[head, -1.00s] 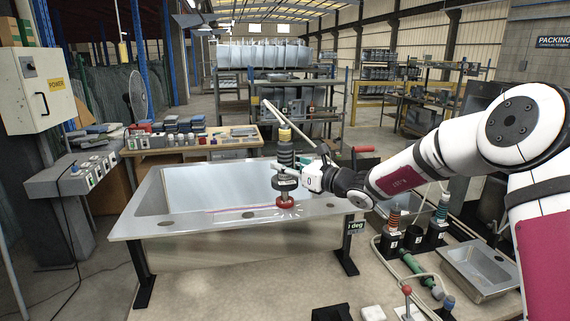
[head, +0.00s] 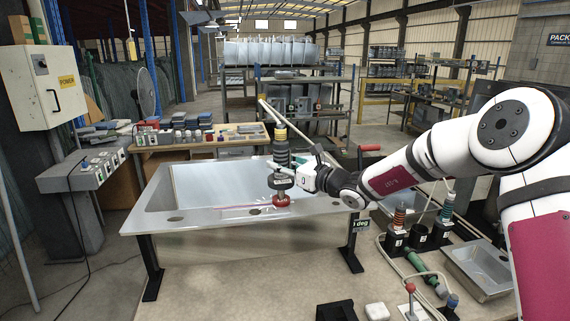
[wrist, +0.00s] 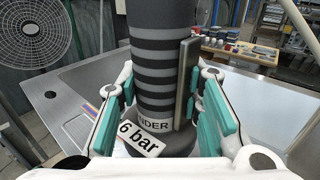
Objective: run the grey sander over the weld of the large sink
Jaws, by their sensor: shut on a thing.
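The large sink (head: 152,222) lies on a stand with dark legs, its basin open behind the front rim. A weld line (head: 238,208) with pink and blue tint runs along that rim. The grey sander (head: 281,160) stands roughly upright on the rim at the weld, its red pad (head: 281,200) seemingly touching the metal, with bright specks beside it. My gripper (head: 290,174) is shut around the sander's body. In the wrist view the teal finger pads flank the dark banded sander (wrist: 155,70), which carries a "6 bar" tag (wrist: 138,140). The pad is hidden there.
A small sign (head: 360,225) at the sink's right front seems to read "1 deg". Right of it are tool holders (head: 418,236), a green tool (head: 418,266) and a small sink (head: 482,268). A workbench (head: 150,150) with bottles stands behind the large sink; a control box (head: 85,172) is left.

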